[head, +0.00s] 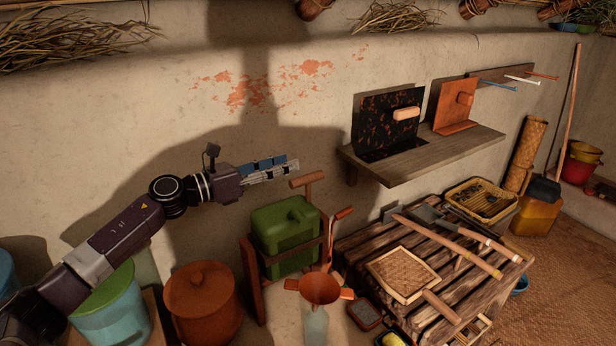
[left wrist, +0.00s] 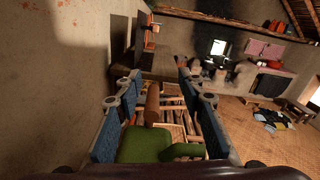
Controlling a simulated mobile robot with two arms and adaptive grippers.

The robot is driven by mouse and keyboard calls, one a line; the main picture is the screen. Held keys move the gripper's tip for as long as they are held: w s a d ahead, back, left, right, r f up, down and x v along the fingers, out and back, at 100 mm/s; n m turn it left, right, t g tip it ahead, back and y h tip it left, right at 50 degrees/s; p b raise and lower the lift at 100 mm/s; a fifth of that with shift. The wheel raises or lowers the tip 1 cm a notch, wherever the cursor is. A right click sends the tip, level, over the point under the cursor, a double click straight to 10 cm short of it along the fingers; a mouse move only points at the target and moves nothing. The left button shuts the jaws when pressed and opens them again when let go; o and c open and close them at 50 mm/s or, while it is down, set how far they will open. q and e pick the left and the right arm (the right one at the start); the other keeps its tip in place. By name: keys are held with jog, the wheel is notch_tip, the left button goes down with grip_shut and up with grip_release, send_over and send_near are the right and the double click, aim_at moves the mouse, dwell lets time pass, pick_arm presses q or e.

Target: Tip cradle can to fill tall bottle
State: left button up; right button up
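The green can (head: 285,230) sits in a brown wooden cradle (head: 252,282) near the wall. A wooden handle (head: 307,180) stands up at its top. An orange funnel (head: 320,289) is in front of the cradle, over the mouth of a pale, clear bottle (head: 316,326) whose lower part is cut off. My left gripper (head: 291,168) is above the can, just left of the handle, and touches neither as far as I can see. In the left wrist view its fingers (left wrist: 158,86) are spread and empty, with the handle (left wrist: 152,103) and green can (left wrist: 145,145) between and below them. My right gripper is not in view.
A slatted table (head: 440,290) with a woven tray (head: 401,274) and long-handled tools stands right of the cradle. A wooden shelf (head: 425,155) juts from the wall. A brown lidded pot (head: 202,300) and a green-lidded teal container (head: 115,310) stand left.

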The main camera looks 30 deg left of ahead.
aim_at(305, 176)
pick_arm(q)
jog(key=f+b, duration=0.6)
jog(key=shift+w+a+f, duration=0.1)
jog(key=shift+w+f, duration=0.15)
jog(key=shift+f, duration=0.25)
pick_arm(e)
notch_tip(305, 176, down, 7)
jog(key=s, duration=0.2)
pick_arm(q)
jog(key=shift+w, duration=0.15)
jog(key=shift+w+r, duration=0.2)
jog(key=shift+r, duration=0.05)
jog(key=p+x, duration=0.3)
jog(key=x, duration=0.3)
jog(key=shift+w+d+f+p, duration=0.1)
jog(key=shift+w+d+p, duration=0.2)
jog(key=shift+w+d, duration=0.1)
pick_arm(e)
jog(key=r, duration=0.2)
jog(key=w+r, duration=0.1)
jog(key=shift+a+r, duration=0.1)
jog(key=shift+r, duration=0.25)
pick_arm(q)
grip_shut()
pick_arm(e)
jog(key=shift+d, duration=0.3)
